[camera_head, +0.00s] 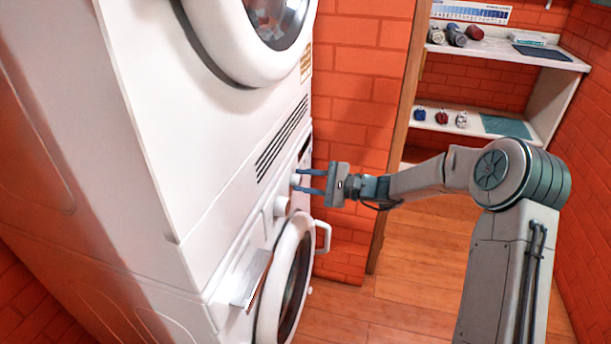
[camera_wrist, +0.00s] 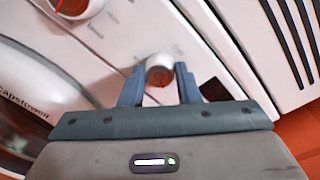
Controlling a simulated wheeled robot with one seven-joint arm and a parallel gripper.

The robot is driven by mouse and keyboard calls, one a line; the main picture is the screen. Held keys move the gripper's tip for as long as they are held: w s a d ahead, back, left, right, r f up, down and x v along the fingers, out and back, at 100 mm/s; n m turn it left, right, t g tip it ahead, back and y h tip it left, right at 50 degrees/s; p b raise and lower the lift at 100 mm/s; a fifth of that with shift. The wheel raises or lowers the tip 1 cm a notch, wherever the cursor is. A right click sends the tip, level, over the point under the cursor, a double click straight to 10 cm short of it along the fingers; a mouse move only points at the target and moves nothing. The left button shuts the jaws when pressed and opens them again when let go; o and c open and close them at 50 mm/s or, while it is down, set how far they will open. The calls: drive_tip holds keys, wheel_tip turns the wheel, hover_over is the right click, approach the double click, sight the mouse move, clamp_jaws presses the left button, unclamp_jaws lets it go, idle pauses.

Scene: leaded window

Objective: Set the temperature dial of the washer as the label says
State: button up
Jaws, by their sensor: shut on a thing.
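The washer is the lower white machine of a stack, with its round door (camera_head: 290,285) and control panel at the left in the head view. My gripper (camera_head: 308,182) reaches the panel from the right, its two blue fingers shut on a small white knob (camera_head: 296,180). In the wrist view the knob (camera_wrist: 160,70) sits between the fingertips (camera_wrist: 160,82), with an orange-red spot on its lower face. The panel print is too blurred to read, so I cannot tell which knob is the temperature dial.
A second white machine (camera_head: 150,100) stands on the washer, with a small tan label (camera_head: 306,62) at its edge. An open drawer (camera_head: 250,278) and a door handle (camera_head: 323,237) jut out below my gripper. Shelves (camera_head: 505,48) stand back right; wooden floor (camera_head: 410,260) is clear.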

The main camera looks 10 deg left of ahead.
idle(0.4)
drive_tip(key=o, duration=1)
drive_tip(key=shift+c, duration=0.2)
drive_tip(key=d+p, duration=0.1)
drive_tip(key=d, duration=1.3)
drive_tip(key=shift+s+r+p, duration=0.25)
drive_tip(key=shift+s+p, duration=0.1)
drive_tip(key=shift+p, duration=0.05)
drive_tip(key=shift+a, duration=0.1)
